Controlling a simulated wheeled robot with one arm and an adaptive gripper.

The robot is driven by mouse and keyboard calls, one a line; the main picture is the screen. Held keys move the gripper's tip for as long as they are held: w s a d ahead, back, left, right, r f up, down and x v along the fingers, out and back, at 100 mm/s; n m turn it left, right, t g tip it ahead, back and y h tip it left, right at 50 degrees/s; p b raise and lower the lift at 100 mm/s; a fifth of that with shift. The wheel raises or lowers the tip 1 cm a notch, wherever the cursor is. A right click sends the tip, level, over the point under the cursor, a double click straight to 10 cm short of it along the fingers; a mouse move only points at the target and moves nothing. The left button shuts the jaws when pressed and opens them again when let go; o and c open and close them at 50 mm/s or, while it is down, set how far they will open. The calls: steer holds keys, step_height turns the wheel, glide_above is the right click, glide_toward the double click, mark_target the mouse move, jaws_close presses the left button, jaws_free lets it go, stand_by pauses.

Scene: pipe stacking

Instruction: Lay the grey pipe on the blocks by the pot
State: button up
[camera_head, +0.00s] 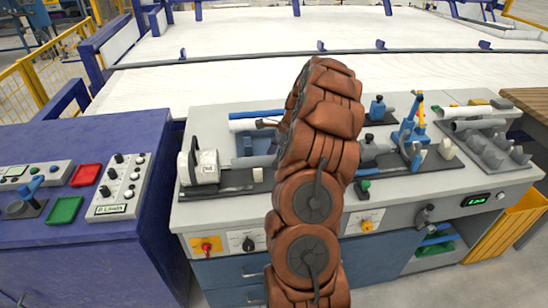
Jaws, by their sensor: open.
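I cannot tell for sure which one is the task's pipe. I cannot pick out a pot with certainty. My brown padded arm rises through the middle and hides part of the bench. My gripper is mostly hidden behind it; what looks like a dark fingertip (266,124) shows at its left, near a white pipe (250,125). No pipe is seen held.
A white cylinder (203,165) sits in a dark fixture at the bench's left. A blue pipe (256,114) lies at the back. Blue vices (412,130) stand right of my arm. A purple control desk (45,240) is at left, a yellow bin (505,235) at lower right.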

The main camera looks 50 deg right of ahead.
steer(key=v, duration=1.2)
steer(key=s+a+r+n+g, duration=0.1)
steer(key=s+a+r+n, duration=0.15)
steer(key=a+n, duration=0.85)
steer(key=s+a+r+n+g, duration=0.15)
steer(key=a+r, duration=0.25)
steer(key=a, duration=1.5)
steer(key=s+a+f+n+h, duration=0.1)
steer(key=s+a+n, duration=0.2)
steer(key=s, duration=0.4)
steer(key=s+a+f+n+g+h, duration=0.1)
steer(key=s+a+n, duration=0.3)
steer(key=s, duration=0.4)
steer(key=s+a+f+n+g+h, duration=0.1)
steer(key=s+a+f+n, duration=0.2)
steer(key=s+n, duration=0.3)
steer(key=shift+s+a+f+h, duration=0.15)
steer(key=shift+s+a+h, duration=0.15)
steer(key=shift+s+a, duration=0.65)
